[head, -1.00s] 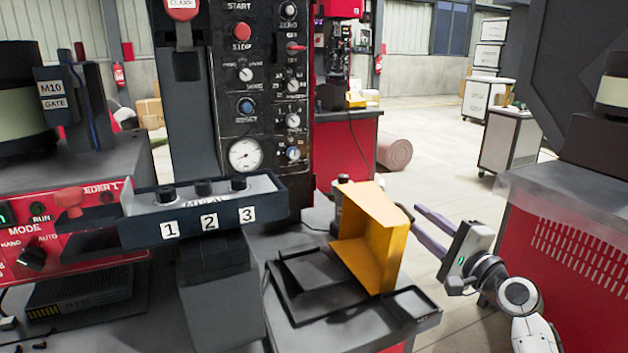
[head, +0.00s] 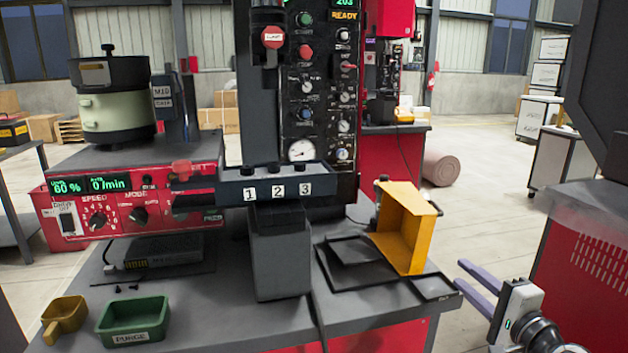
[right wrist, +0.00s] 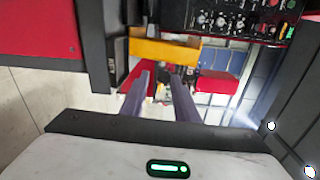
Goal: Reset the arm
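My right gripper (head: 477,287) is at the lower right of the head view, beyond the right edge of the workbench. Its two purple-grey fingers stand apart with nothing between them. The right wrist view shows the same two fingers (right wrist: 163,95), open and empty. The orange bin (head: 408,228) stands on the bench to the left of the fingers, apart from them. It shows as an orange strip beyond the fingers in the right wrist view (right wrist: 165,49). My left arm and gripper are not in view.
The bench (head: 230,325) carries a red feeder controller (head: 130,200), a numbered block (head: 275,187), a green PURGE tray (head: 133,322) and a mustard scoop (head: 64,318). Black trays (head: 350,252) lie beside the orange bin. A red cabinet (head: 590,265) stands at right. Open floor lies between.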

